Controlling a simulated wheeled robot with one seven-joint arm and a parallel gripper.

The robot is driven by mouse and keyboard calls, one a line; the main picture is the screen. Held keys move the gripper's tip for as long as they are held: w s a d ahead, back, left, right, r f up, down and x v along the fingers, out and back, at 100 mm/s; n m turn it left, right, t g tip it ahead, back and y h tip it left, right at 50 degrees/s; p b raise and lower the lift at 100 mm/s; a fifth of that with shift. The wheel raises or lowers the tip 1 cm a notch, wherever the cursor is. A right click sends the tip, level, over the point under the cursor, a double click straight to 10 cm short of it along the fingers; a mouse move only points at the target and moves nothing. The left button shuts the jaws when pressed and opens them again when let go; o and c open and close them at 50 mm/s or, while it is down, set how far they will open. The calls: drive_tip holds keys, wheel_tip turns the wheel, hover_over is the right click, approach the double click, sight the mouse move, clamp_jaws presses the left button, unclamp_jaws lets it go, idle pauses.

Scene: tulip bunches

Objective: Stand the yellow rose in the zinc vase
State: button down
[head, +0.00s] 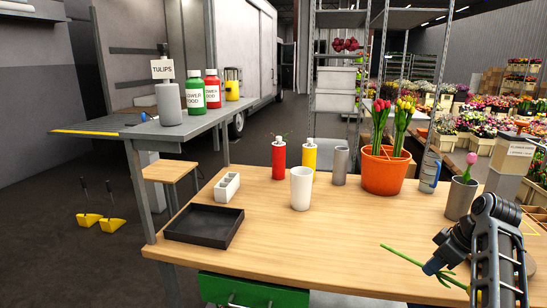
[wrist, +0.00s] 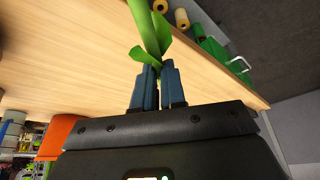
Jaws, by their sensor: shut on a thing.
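My gripper (head: 436,267) is over the right front of the table, its blue fingers shut on a green leafy stem (head: 405,256). The stem lies at a slant, reaching out to the left above the table. In the wrist view the fingers (wrist: 159,72) pinch the stem (wrist: 147,25) near its leaves. A slim grey metal vase (head: 341,166) stands upright at the back of the table, left of the orange pot. A wider grey pot (head: 459,199) at the right holds a pink flower (head: 471,158). I cannot tell which is the zinc vase.
An orange pot of tulips (head: 385,172), a white cup (head: 301,188), a red bottle (head: 279,158), a yellow bottle (head: 309,155) and a blue-grey mug (head: 429,177) stand on the table. A black tray (head: 205,227) lies at the left. The table's front middle is clear.

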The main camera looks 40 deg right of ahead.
drive_tip(key=w+a+f, duration=0.4)
drive_tip(key=a, duration=1)
drive_tip(key=w+a+f, duration=0.5)
drive_tip(key=a, duration=1)
drive_tip(key=w+a+f, duration=0.5)
drive_tip(key=a, duration=0.9)
drive_tip(key=shift+a, duration=0.4)
